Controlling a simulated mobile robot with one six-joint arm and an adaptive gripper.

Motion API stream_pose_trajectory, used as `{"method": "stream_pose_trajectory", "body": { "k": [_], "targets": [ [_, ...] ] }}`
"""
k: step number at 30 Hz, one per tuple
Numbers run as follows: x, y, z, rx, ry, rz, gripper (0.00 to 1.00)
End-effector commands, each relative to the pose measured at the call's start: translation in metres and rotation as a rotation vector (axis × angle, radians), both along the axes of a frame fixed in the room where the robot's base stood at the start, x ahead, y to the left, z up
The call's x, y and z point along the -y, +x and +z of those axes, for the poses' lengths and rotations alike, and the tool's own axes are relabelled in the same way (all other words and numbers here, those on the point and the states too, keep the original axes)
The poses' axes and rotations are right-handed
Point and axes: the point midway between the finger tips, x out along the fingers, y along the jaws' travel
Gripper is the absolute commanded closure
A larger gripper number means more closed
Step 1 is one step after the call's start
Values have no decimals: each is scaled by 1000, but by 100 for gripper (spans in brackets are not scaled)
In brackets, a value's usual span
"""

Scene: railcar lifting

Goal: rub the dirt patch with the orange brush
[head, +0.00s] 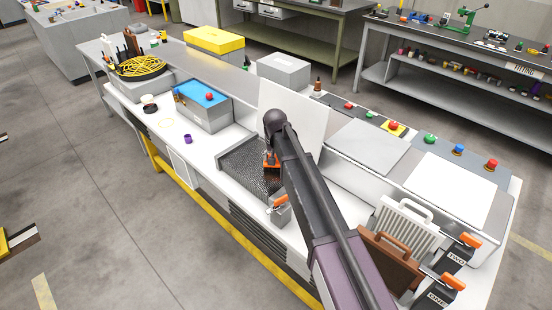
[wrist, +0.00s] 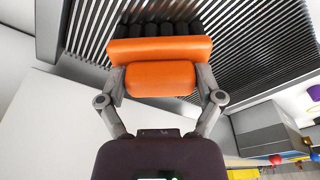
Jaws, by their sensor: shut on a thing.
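My gripper (wrist: 160,88) is shut on the orange brush (wrist: 160,50), with one finger on each side of its orange grip. The brush's black bristles (wrist: 157,28) point toward a dark ribbed panel (wrist: 90,22) and overlap it in the wrist view. I cannot tell whether they touch it. In the head view the brush (head: 271,168) is at the right part of the dark panel (head: 240,163), below the end of my arm. The panel looks dark and speckled there. I cannot make out a separate dirt patch; the brush and arm hide part of the panel.
A grey block with an orange handle (head: 279,204) stands at the bench's front edge. A white upright board (head: 298,108) is behind the panel. A grey box with a blue top (head: 203,95) stands to the left. A brown rack (head: 388,262) and a white rack (head: 404,228) are at the right.

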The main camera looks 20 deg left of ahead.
Motion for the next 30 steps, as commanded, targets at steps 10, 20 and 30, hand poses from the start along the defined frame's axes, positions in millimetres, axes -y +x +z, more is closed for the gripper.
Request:
{"method": "stream_pose_trajectory", "body": {
  "k": [10, 20, 30],
  "targets": [
    [-17, 8, -2, 0, 0, 1, 53],
    [-33, 14, -3, 0, 0, 1, 53],
    [-34, 14, -3, 0, 1, 0, 53]
  ]
}}
